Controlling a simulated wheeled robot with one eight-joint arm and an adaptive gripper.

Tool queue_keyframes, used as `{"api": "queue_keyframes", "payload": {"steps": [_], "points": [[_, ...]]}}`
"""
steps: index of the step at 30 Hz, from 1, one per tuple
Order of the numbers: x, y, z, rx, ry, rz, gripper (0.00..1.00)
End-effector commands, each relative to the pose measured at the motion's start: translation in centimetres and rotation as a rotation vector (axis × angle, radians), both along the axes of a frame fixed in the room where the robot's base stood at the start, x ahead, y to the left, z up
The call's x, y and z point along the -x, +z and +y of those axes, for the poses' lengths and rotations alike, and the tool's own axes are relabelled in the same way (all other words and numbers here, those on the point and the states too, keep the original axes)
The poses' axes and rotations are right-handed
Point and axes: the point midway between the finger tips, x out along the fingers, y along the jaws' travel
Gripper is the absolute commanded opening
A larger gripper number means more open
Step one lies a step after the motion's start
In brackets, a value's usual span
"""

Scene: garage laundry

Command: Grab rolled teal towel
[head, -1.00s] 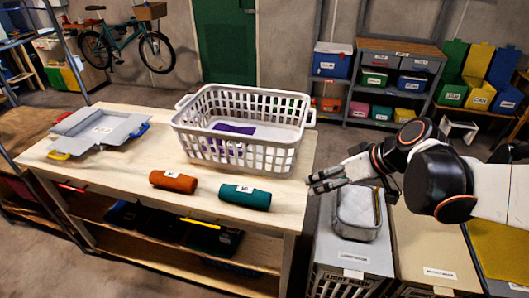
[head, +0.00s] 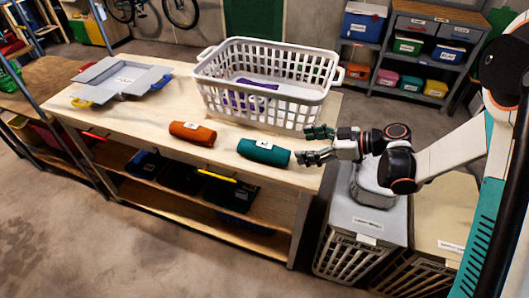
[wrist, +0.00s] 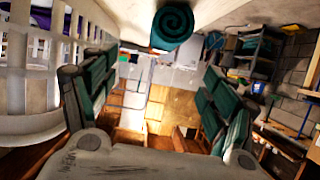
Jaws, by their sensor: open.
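The rolled teal towel (head: 264,152) lies on the wooden table near its front right edge, with a white label on top. In the wrist view its spiral end (wrist: 172,25) shows at the top, ahead of my gripper and between the lines of the fingers. My gripper (head: 313,145) is open and empty, just right of the towel, with its fingers pointing left toward the towel's end. A small gap seems to separate the fingertips from the towel. In the wrist view the fingers (wrist: 153,92) are spread wide on both sides.
A white laundry basket (head: 262,108) with purple cloth stands close behind the towel. A rolled orange towel (head: 193,133) lies to its left. A grey folding board (head: 121,77) lies at the table's far left. A lidded hamper (head: 362,229) stands right of the table, below my arm.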

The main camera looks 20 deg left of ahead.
Motion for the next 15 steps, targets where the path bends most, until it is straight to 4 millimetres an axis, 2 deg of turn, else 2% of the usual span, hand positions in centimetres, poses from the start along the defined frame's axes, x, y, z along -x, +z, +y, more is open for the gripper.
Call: {"api": "queue_keyframes", "payload": {"steps": [1, 7, 11, 15], "points": [[0.1, -0.6, 1.1, 0.000, 0.005, 0.000, 0.78], [-0.2, -2.1, 4.5, 0.002, 0.004, 0.002, 0.78], [-0.4, -2.6, 5.9, 0.002, 0.002, 0.001, 0.78], [-0.4, -2.7, 6.5, 0.002, 0.001, 0.001, 0.78]]}}
